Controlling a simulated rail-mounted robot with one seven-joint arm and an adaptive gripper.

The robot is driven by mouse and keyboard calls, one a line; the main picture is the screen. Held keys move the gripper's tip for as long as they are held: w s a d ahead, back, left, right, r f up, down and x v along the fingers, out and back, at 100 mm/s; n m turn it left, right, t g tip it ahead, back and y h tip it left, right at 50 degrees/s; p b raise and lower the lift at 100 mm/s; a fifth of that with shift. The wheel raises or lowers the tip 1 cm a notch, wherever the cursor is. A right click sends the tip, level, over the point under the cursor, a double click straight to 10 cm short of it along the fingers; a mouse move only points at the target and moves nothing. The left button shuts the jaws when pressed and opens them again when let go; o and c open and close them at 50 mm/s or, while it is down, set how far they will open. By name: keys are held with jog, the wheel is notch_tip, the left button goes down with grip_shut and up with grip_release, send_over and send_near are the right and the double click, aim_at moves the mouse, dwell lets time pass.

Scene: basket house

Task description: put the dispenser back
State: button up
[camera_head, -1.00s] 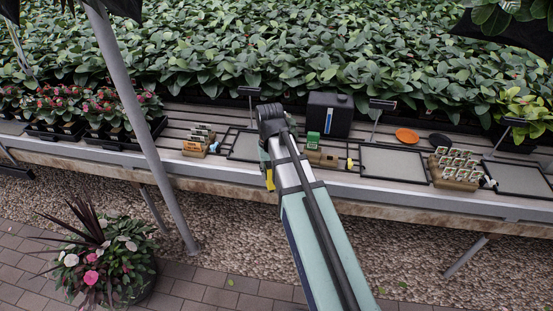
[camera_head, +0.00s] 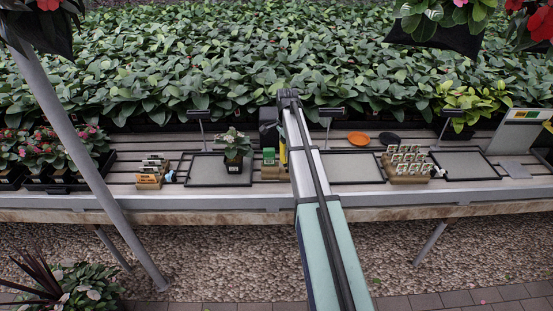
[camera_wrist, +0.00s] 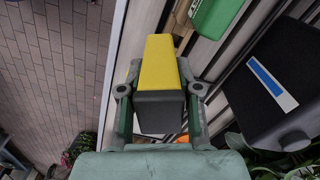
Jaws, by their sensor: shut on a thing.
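The dispenser (camera_wrist: 160,65), a block with a yellow face and a dark grey end, sits between the two fingers of my gripper (camera_wrist: 160,92) in the wrist view. The fingers are shut on its sides. In the head view its yellow part (camera_head: 283,152) shows just left of my arm, above the bench; the arm hides most of the gripper. A green box (camera_head: 269,155) stands close to its left, and is also at the top of the wrist view (camera_wrist: 215,14). I cannot tell whether the dispenser touches anything beneath.
A black tank (camera_head: 268,128) with a blue-marked label (camera_wrist: 272,84) is behind, partly hidden. A potted plant (camera_head: 233,148) stands on the left tray (camera_head: 203,172). The middle tray (camera_head: 352,168) is bare. Wooden racks (camera_head: 150,178) and (camera_head: 408,170) hold small labelled items. Posts rise behind the trays.

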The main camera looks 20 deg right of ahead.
jog(key=shift+w+d+f+m+b, duration=0.3)
jog(key=shift+w+d+f+m, duration=0.2)
jog(key=shift+f+m, duration=0.25)
jog(key=shift+w+d+f+m+b, duration=0.35)
jog(key=shift+w+d+f+m, duration=0.15)
jog(key=shift+m, duration=0.35)
jog(key=shift+w+d+f+m+b, duration=0.3)
jog(key=shift+w+d+f+m, duration=0.15)
jog(key=shift+f+m, duration=0.3)
jog(key=shift+f+b, duration=0.45)
jog(key=shift+f, duration=0.8)
jog(key=shift+f, duration=0.15)
notch_tip(320, 180, down, 2)
jog(key=shift+b, duration=0.4)
jog(key=o, duration=1)
